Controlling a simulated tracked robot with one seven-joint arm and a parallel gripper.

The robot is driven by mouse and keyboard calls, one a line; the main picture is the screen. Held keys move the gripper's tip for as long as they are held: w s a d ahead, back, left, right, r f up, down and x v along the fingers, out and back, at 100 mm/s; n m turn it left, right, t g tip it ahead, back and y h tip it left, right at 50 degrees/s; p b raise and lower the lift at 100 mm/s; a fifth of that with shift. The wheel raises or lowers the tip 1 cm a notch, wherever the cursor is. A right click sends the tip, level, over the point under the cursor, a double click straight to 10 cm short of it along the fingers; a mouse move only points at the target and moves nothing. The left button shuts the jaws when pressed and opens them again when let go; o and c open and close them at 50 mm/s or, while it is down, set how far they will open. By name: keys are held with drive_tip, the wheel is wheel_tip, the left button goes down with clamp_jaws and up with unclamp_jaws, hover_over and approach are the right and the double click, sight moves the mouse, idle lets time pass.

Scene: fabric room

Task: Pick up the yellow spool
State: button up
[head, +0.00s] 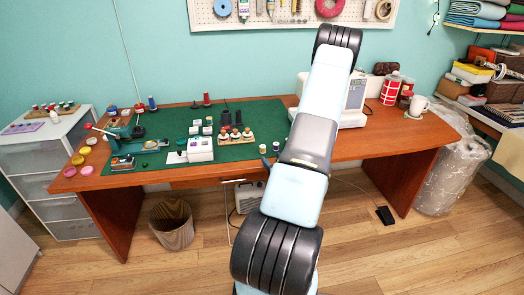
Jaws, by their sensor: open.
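I cannot make out a yellow spool with certainty in the head view. Small round yellow pieces (78,159) lie at the left end of the table with a pink one; at this size I cannot tell if they are spools or tins. Thread spools that do show include a blue spool (152,103) and a dark red spool (206,99) standing at the back of the green mat (255,115). My arm rises through the middle of the view and hides part of the table. My gripper is not clearly visible; the arm covers where it may be.
The wooden table (375,146) holds a green sewing device (126,132), white boxes (200,149), a rack of small bottles (237,136), a sewing machine (353,101) and a white mug (417,106). Drawers (52,170) stand at left.

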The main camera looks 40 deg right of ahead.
sight(264, 148)
drive_tip(key=shift+m, duration=0.3)
drive_tip(key=x, duration=1.3)
drive_tip(key=shift+s+d+f, duration=0.2)
drive_tip(key=shift+d+f, duration=0.05)
drive_tip(key=shift+d, duration=0.1)
drive_tip(key=shift+c, duration=0.5)
drive_tip(key=c, duration=0.9)
